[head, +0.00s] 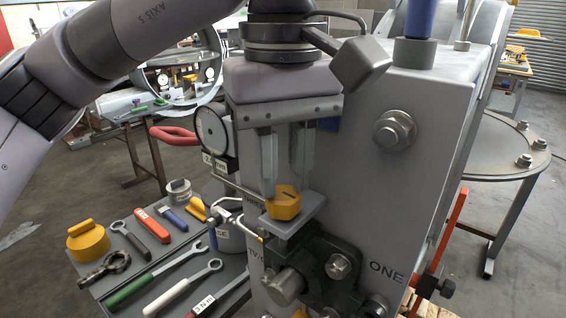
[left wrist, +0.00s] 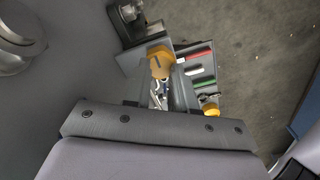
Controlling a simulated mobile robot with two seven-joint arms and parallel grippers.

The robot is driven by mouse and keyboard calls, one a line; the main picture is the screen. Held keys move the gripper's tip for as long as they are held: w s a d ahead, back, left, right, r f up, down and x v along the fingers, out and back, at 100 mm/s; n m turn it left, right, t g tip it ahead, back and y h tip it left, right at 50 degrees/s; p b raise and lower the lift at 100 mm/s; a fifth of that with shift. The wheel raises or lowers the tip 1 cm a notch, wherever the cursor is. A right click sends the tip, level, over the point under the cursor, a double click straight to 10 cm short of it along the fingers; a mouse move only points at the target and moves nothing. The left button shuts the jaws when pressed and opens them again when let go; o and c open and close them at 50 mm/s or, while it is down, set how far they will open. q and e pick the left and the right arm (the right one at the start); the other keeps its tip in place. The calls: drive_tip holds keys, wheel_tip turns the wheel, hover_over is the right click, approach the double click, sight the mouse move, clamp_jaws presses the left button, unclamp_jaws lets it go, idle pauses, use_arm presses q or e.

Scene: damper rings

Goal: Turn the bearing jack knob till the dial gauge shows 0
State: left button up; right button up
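The yellow bearing jack knob (head: 284,205), with a dark mark on top, sits on a small grey ledge on the front of the grey housing. My left gripper (head: 285,190) points down at it, its two pale fingers apart and their tips at about the knob's top. I cannot tell whether they touch it. In the left wrist view the knob (left wrist: 161,62) shows beyond the fingers (left wrist: 158,92). The dial gauge (head: 211,131) is left of the gripper, turned sideways and partly hidden by it; its reading is not legible. My right gripper is not in view.
A grey tool bench (head: 150,270) on the left holds spanners, a yellow pot (head: 88,240) and other tools. The grey housing (head: 420,150) with a large bolt (head: 394,130) stands close on the right. A black clamp block (head: 325,268) lies below the ledge.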

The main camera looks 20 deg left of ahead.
use_arm(q)
drive_tip(key=shift+r, duration=0.15)
drive_tip(key=shift+r, duration=0.85)
wheel_tip(320, 180, up, 6)
idle(0.6)
drive_tip(key=shift+o, duration=0.3)
